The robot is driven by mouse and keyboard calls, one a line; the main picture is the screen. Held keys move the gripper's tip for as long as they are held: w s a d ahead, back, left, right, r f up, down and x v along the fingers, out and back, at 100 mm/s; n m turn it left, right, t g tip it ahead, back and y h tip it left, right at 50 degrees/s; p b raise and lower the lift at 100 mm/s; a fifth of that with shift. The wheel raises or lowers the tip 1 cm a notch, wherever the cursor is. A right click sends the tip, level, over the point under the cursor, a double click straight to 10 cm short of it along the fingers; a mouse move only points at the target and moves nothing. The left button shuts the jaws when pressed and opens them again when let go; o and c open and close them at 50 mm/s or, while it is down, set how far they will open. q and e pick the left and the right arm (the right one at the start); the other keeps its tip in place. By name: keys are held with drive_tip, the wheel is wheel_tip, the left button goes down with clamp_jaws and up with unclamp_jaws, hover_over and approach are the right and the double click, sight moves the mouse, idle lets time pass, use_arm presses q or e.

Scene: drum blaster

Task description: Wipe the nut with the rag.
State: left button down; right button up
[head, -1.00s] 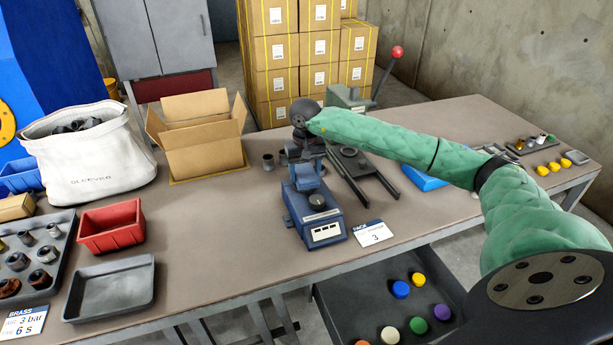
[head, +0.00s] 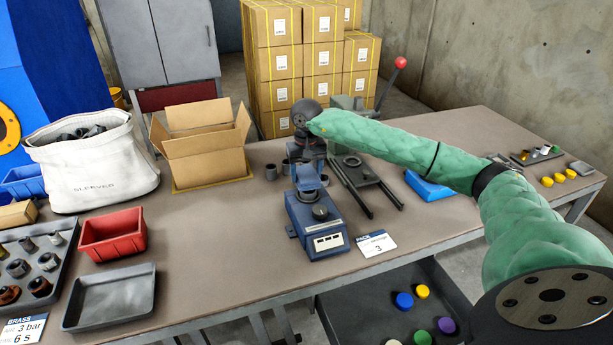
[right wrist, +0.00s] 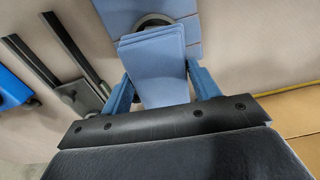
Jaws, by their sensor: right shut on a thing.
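My right gripper (head: 309,180) is over the table at the blue device, with my green-sleeved arm coming in from the right. In the right wrist view its two blue fingers (right wrist: 163,88) are shut on a folded light-blue cloth, the rag (right wrist: 153,58). Beyond the rag is the blue device (head: 317,225) with a dark round knob; whether they touch is unclear. Several metal nuts or fittings (head: 48,261) sit in a grey tray (head: 66,262) at the left, some rusty brown. I cannot tell which one is the task's nut. My left gripper is out of view.
A red bin (head: 112,246) and an empty grey tray (head: 110,298) stand left of the device. A white sack (head: 95,180) and an open carton (head: 205,160) are behind. A dark rail fixture (head: 362,180) stands right of the gripper. Bare table lies between the red bin and device.

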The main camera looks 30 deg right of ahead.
drive_tip(key=shift+r+p, duration=0.3)
drive_tip(key=shift+r, duration=1.85)
